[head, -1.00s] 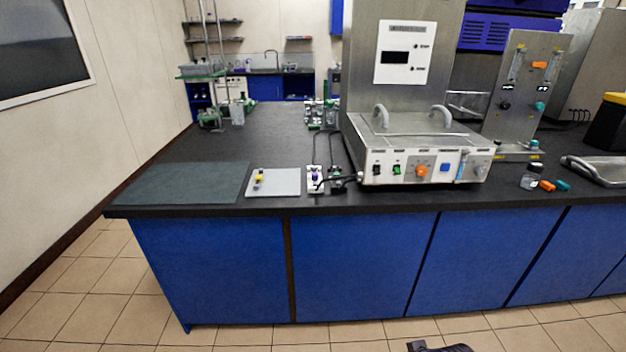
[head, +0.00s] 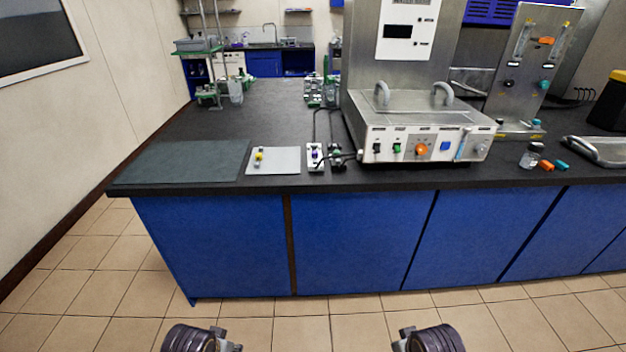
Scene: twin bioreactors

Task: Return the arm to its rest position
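Parts of both my arms show at the bottom edge of the head view, one left of centre and one right of centre. They are dark, ringed, rounded sections with grey pieces beside them. No gripper fingertips show, so neither gripper's opening can be seen. The arm parts are over the tiled floor, in front of the blue cabinets (head: 360,240) and apart from the bench.
The black bench top (head: 215,122) carries a dark green mat (head: 185,162), a grey plate (head: 283,161), a steel instrument with knobs (head: 420,146), a small bottle (head: 530,155) and a steel tray (head: 598,151). The tiled floor (head: 320,330) before it is clear.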

